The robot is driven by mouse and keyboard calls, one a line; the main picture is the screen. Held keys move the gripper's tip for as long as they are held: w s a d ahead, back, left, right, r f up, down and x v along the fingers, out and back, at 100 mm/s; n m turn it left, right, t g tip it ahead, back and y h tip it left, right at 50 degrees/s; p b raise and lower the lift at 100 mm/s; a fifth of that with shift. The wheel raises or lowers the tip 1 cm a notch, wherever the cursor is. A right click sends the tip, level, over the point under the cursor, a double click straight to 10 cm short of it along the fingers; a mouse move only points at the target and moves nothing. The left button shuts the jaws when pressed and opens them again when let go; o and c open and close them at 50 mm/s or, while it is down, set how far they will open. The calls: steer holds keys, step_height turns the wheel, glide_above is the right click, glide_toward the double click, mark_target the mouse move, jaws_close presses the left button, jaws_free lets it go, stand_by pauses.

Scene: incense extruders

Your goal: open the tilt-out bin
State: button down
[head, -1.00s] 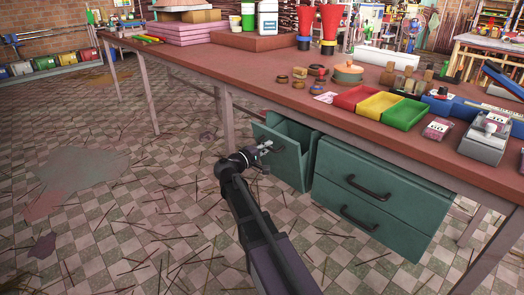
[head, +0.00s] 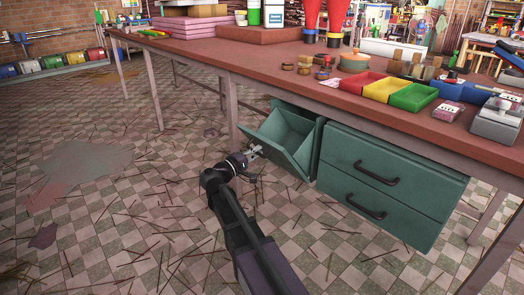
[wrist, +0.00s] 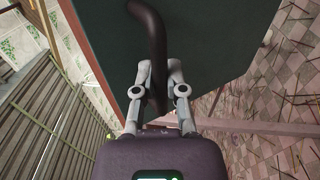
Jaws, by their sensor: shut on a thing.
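The green tilt-out bin (head: 288,134) hangs under the workbench, left of the green drawer unit. Its front leans outward at the top, so its inside shows from above. My gripper (head: 256,151) is at the bin's front in the head view. In the wrist view my gripper (wrist: 160,88) is shut on the bin's dark curved handle (wrist: 151,40), with one finger on each side of it. The bin's green front panel (wrist: 200,45) fills the upper middle of the wrist view. The handle is not clearly visible in the head view.
The green drawer unit (head: 390,185), with two black handles, is right of the bin. The workbench (head: 225,62) above carries red, yellow and green trays (head: 385,90) and several small items. A table leg (head: 233,113) stands just left of the bin. The tiled floor in front is strewn with thin sticks.

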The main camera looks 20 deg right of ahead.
steer(key=shift+s+a+f+b, duration=0.25)
steer(key=shift+a+f+b, duration=0.2)
steer(key=shift+f, duration=0.2)
steer(key=c, duration=0.7)
jaws_free()
steer(key=shift+a, duration=0.1)
steer(key=shift+s+a+f+b, duration=0.9)
steer(key=shift+a+f+b, duration=0.4)
steer(key=shift+a, duration=0.8)
steer(key=shift+s+a+f+b, duration=0.9)
steer(key=shift+a+f+b, duration=0.4)
steer(key=shift+a, duration=0.85)
steer(key=shift+s+a+f+b, duration=0.9)
steer(key=shift+a+f+b, duration=0.4)
steer(key=shift+a, duration=0.8)
